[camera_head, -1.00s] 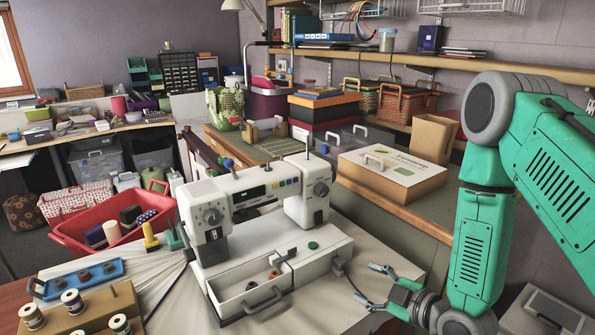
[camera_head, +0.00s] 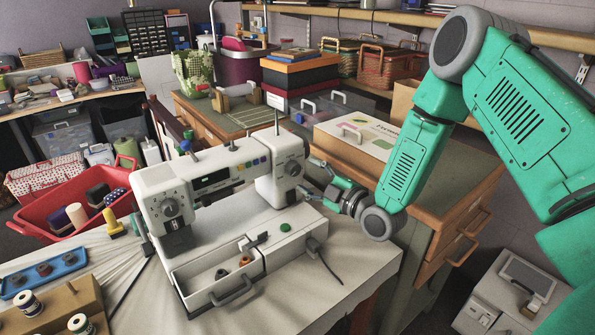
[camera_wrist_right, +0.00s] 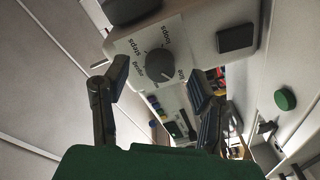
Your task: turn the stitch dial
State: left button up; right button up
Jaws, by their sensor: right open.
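A white sewing machine (camera_head: 230,165) stands on the cloth-covered table. A grey stitch dial (camera_head: 292,168) is on the right end of its body. In the right wrist view the dial (camera_wrist_right: 160,62) has a pale pointer line and printed words around it, such as "steps". My right gripper (camera_head: 309,176) is at the machine's right end, with its fingers spread toward the dial. In the wrist view its two fingers (camera_wrist_right: 158,76) are apart, one on each side of the dial in the picture. My left gripper is not in view.
Another knob (camera_head: 171,208) is on the machine's left end. An open drawer (camera_head: 218,278) with small parts juts from its front. A red basket (camera_head: 72,213) stands at left. A labelled box (camera_head: 357,135) sits on the cabinet behind my right arm. The cloth (camera_head: 350,260) right of the machine is mostly clear.

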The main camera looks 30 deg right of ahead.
aim_at(297, 172)
jog(key=w+a, duration=0.3)
jog(key=shift+w+r, duration=0.15)
jog(key=shift+r, duration=0.2)
jog(key=shift+a, duration=0.1)
jog(key=c, duration=0.6)
jog(key=shift+d+f, duration=0.15)
jog(key=shift+d, duration=0.45)
jog(key=c, duration=0.5)
jog(key=shift+d+f, duration=0.25)
jog(key=shift+d, duration=0.3)
jog(key=shift+c, duration=0.2)
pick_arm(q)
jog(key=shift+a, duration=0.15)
pick_arm(e)
jog(key=shift+a, duration=0.1)
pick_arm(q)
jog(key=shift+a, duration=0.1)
pick_arm(e)
jog(key=shift+a, duration=0.15)
